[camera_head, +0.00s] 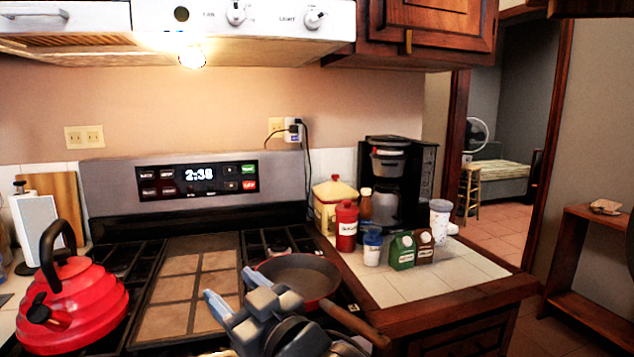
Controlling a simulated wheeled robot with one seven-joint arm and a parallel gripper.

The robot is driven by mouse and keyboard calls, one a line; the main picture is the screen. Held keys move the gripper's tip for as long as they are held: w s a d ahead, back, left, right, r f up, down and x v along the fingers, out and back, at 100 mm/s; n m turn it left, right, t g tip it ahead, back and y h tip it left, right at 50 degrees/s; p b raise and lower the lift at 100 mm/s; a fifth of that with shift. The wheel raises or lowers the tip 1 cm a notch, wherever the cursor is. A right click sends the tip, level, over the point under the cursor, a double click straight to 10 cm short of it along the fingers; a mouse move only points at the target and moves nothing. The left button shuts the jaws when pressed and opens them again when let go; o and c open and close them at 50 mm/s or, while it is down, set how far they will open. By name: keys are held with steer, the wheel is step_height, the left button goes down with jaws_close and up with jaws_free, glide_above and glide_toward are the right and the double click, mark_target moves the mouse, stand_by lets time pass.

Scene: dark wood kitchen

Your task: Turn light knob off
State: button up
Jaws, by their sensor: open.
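The light knob (315,18) is a white dial at the right end of the white range hood (275,25) panel, beside the printed word LIGHT. A second knob (236,13), beside the word FAN, is to its left. The hood bulb (192,55) is glowing. My gripper (233,290) is at the bottom middle, in front of the stove, its two bluish fingers apart and empty. It is well below the light knob and to its left in the picture, touching neither knob.
A red kettle (72,300) stands on the stove at left, and a frying pan (298,275) is beside my gripper. A coffee maker (390,185) and several bottles stand on the right counter. Space between stove and hood is clear.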

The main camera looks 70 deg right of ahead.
steer(key=w+d+r+m+h, duration=0.45)
steer(key=d+r, duration=0.25)
steer(key=r, duration=0.5)
steer(key=m+g+h+p, duration=0.2)
steer(key=m+g, duration=0.3)
steer(key=m, duration=1)
glide_toward(319, 17)
steer(key=x, duration=0.2)
steer(key=shift+g, duration=0.3)
steer(key=x, duration=0.3)
steer(key=p+x, duration=0.1)
steer(key=x, duration=0.3)
steer(key=shift+w+a+r, duration=0.1)
steer(key=shift+a+r, duration=0.05)
steer(key=shift+r, duration=0.1)
steer(key=c, duration=1)
